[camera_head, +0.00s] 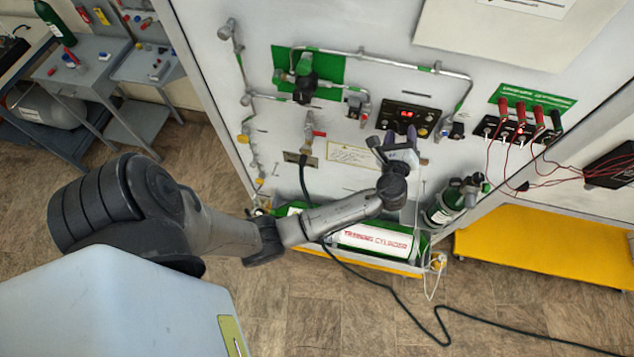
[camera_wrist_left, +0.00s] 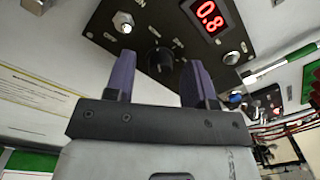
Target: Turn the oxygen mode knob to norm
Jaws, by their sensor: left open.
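The black control panel (camera_head: 385,108) with a lit red display is on the upright trainer board. In the left wrist view the panel (camera_wrist_left: 195,45) shows the display (camera_wrist_left: 209,16) reading 0.8. A round black knob (camera_wrist_left: 161,59) sits on it below and left of the display. I cannot read its setting. My left gripper (camera_head: 407,138) is at the panel's lower edge. In the wrist view its two purple fingers (camera_wrist_left: 160,80) are apart, with the knob seen between their tips. I cannot tell if they touch it. My right gripper is not in view.
Beside the knob are a silver fitting (camera_wrist_left: 123,22) and a toggle switch (camera_wrist_left: 232,57). Red plugs with thin wires (camera_head: 520,112) are to the right. A green regulator area (camera_head: 325,70) and pipes are to the left.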

